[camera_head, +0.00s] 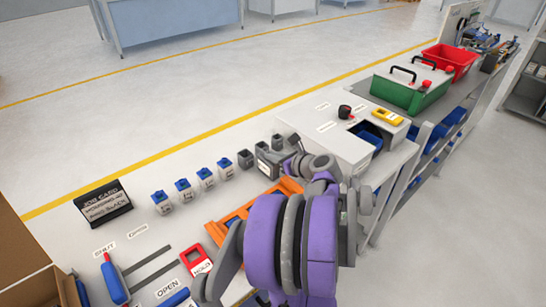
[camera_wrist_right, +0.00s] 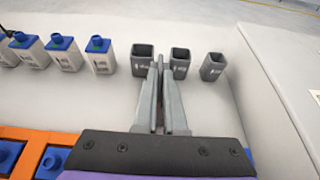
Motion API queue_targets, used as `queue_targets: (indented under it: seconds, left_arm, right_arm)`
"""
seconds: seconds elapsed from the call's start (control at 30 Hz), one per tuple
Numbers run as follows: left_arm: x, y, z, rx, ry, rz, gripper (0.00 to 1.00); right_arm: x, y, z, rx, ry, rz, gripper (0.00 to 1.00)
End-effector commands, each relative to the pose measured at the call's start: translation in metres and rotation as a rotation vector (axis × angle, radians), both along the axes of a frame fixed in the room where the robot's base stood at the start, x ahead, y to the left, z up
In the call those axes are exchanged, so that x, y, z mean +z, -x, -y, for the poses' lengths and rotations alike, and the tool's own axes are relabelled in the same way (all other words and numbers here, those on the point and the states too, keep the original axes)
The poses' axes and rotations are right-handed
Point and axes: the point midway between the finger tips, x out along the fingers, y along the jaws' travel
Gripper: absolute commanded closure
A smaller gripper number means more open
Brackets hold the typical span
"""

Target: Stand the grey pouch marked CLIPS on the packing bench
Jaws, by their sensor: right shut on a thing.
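My right gripper (camera_head: 282,160) is shut on a thin grey flat piece (camera_head: 268,161) with a pale patch, which looks like the pouch; its marking is too small to read. In the right wrist view the gripper (camera_wrist_right: 160,80) shows two near-parallel fingers with the thin piece (camera_wrist_right: 160,88) edge-on between them. They are above the pale bench top (camera_head: 150,230), in front of a row of small dark grey open containers (camera_wrist_right: 142,60). The fingers partly hide the gap between these containers. My left gripper is not in view.
Blue-capped white bottles (camera_head: 184,190) stand left of the grey containers. An orange tray (camera_wrist_right: 15,155) lies close in front. A black job card (camera_head: 103,203) stands at left. A raised white unit (camera_head: 335,128) is to the right, with a green crate (camera_head: 405,92) beyond.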

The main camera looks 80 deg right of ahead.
Motion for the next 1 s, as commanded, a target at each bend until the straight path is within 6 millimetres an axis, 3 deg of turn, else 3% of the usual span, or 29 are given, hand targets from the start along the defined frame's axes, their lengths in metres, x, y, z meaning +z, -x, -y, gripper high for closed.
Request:
queue_targets:
  seconds: [0.17, 0.2, 0.33, 0.7, 1.0]
  left_arm:
    - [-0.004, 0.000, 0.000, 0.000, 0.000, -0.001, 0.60]
    - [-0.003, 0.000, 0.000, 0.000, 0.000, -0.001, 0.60]
    - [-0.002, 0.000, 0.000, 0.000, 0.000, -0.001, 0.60]
    - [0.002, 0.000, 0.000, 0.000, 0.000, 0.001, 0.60]
    - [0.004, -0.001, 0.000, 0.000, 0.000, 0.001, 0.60]
  right_arm:
    - [-0.004, 0.000, 0.000, 0.000, 0.000, 0.000, 1.00]
    - [-0.003, 0.000, 0.000, 0.000, 0.000, 0.000, 0.85]
    - [-0.003, 0.000, 0.000, 0.000, 0.000, 0.000, 0.62]
    - [0.002, 0.000, 0.000, 0.000, 0.000, 0.000, 0.62]
    - [0.023, 0.044, -0.031, -0.005, 0.001, -0.001, 0.62]
